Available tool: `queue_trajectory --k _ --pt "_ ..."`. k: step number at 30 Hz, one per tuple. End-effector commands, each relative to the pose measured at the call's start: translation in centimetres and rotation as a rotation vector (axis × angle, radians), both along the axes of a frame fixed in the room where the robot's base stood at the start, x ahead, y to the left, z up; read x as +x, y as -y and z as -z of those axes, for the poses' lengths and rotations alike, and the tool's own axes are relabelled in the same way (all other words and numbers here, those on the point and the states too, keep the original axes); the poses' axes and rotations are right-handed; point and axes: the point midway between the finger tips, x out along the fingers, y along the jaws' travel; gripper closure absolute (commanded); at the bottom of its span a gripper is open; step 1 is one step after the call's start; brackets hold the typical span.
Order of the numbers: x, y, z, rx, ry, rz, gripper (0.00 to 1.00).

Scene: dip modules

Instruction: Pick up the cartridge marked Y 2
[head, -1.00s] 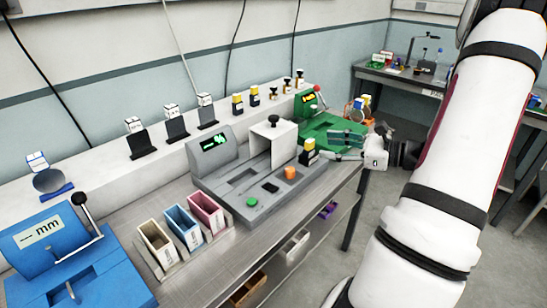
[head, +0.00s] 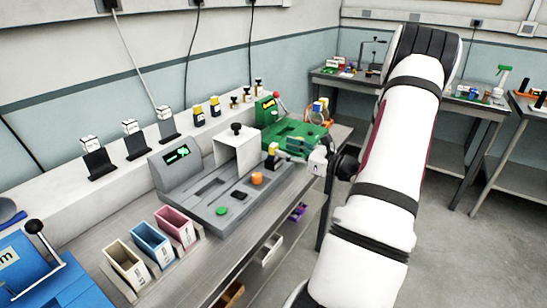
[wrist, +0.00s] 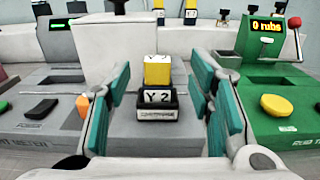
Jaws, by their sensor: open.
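The cartridge marked Y 2 (wrist: 158,75) has a yellow top and a white label, and stands upright in a black base on the grey machine (head: 207,196). In the head view the cartridge (head: 272,154) is near the machine's right end, just left of my gripper (head: 291,148). In the wrist view my gripper (wrist: 160,88) is open, with teal fingers apart on either side of the cartridge. The cartridge appears centred ahead between them, and nothing is held. Whether the fingertips reach beside it is unclear.
The green machine (wrist: 275,95) stands close on the right, with a red-knobbed lever. An orange button (head: 257,178) is left of the cartridge. More yellow-marked cartridges (head: 199,115) stand on the back ledge. Pink, blue and cream bins (head: 152,241) are at the front left.

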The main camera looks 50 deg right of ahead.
Motion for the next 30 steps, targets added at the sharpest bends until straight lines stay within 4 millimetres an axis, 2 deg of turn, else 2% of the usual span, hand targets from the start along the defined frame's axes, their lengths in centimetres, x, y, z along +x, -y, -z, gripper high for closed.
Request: queue_trajectory --k 5,12,20,23,27,30 --pt "1.3 -0.3 0.1 0.001 0.001 -0.004 0.52" --pt "4.6 -0.7 0.2 -0.001 0.001 -0.004 0.52" --pt "5.2 -0.7 0.3 0.0 0.0 -0.001 0.52" --pt "5.2 -0.7 0.3 -0.001 0.0 -0.001 0.7" --pt "5.2 -0.7 0.3 -0.001 0.0 -0.001 1.0" --pt "5.2 -0.7 0.3 -0.001 0.001 -0.001 1.0"
